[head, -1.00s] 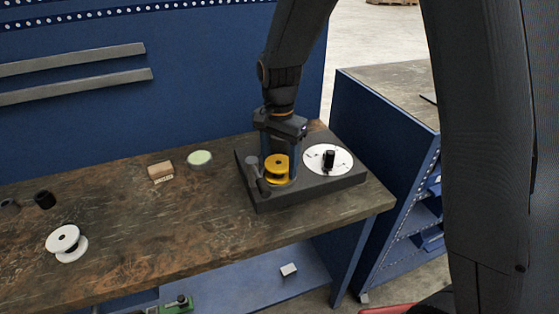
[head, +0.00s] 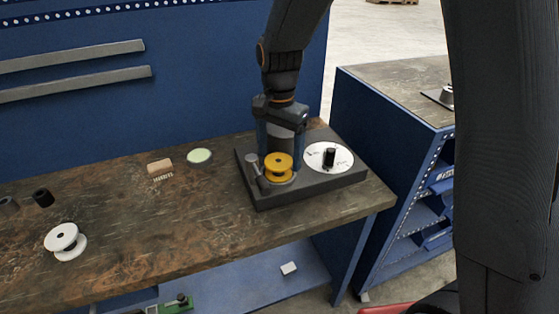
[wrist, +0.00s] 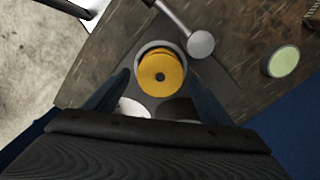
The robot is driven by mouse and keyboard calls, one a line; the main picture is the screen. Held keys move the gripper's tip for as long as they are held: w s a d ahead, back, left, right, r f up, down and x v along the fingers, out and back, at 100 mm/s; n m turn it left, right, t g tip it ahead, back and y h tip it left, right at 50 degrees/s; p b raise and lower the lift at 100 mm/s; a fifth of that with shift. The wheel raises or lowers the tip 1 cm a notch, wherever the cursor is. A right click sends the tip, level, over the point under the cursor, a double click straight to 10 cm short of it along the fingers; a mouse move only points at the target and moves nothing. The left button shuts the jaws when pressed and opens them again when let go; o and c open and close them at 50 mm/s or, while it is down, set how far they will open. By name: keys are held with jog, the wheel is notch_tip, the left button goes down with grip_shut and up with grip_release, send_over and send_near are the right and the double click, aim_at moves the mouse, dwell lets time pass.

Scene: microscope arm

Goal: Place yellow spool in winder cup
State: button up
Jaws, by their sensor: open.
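The yellow spool (head: 279,166) stands upright at the winder cup on the dark winder base (head: 318,190). In the wrist view the spool (wrist: 160,72) lies between my fingers, with the cup's pale rim (wrist: 150,47) showing around part of it. How deep it sits is hard to tell. My gripper (head: 281,140) is open and empty, just above and behind the spool, with its blue fingers spread apart. In the wrist view neither finger visibly touches the spool.
A crank with a round grey knob (wrist: 201,44) stands close beside the cup. A white dial with a black knob (head: 329,157) is on the base's right. A white spool (head: 66,242), a wooden brush (head: 160,167) and a pale green disc (head: 199,156) lie left.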

aim_at(279, 160)
notch_tip(279, 160, up, 10)
jog(key=b, duration=0.2)
jog(key=s+d+f+n, duration=0.8)
jog(key=s+d+f, duration=0.4)
jog(key=s+d, duration=0.2)
jog(key=shift+s+d+f+t, duration=0.3)
jog(key=shift+s+f+t, duration=0.1)
jog(key=shift+s, duration=0.45)
